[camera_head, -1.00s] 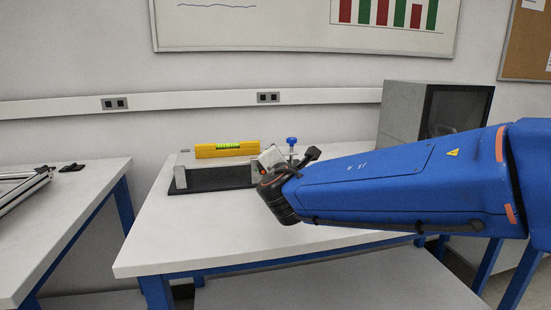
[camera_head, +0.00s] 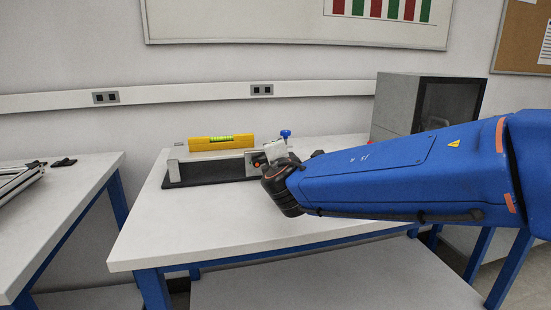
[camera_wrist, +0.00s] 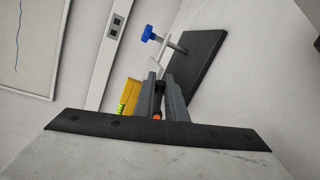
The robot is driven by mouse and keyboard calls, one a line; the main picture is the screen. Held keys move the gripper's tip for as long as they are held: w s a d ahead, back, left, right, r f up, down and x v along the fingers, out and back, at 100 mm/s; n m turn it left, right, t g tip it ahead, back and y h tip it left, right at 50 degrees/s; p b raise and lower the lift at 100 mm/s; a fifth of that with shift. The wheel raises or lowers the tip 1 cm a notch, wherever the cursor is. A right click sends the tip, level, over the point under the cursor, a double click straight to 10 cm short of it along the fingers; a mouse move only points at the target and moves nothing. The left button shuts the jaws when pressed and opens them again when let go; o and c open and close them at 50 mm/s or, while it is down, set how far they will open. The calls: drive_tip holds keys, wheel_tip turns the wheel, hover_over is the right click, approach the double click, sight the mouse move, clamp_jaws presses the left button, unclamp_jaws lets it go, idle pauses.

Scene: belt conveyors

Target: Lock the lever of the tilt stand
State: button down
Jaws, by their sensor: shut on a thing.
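The tilt stand has a dark base plate (camera_head: 200,182) lying on the white table. A yellow spirit level (camera_head: 222,143) with a green vial lies along its top. A blue knob (camera_head: 285,134) stands at its right end and also shows in the wrist view (camera_wrist: 147,33). My gripper (camera_head: 262,163) is at the stand's right end. In the wrist view its two grey fingers (camera_wrist: 163,92) are close together. A small orange spot shows between them, apparently part of the lever (camera_wrist: 157,117). The fingers and wrist hide most of the lever, so its angle cannot be told.
A grey box with a dark front (camera_head: 418,105) stands at the table's back right. The white tabletop (camera_head: 200,225) is clear in front of the stand. A second table (camera_head: 65,205) at the left carries a metal frame and small dark items.

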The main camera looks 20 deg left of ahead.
drive_tip(key=shift+f, duration=0.1)
drive_tip(key=c, duration=1.8)
unclamp_jaws()
drive_tip(key=shift+s, duration=0.1)
drive_tip(key=v, duration=1.7)
drive_tip(key=shift+s+d, duration=0.15)
drive_tip(key=shift+d, duration=0.05)
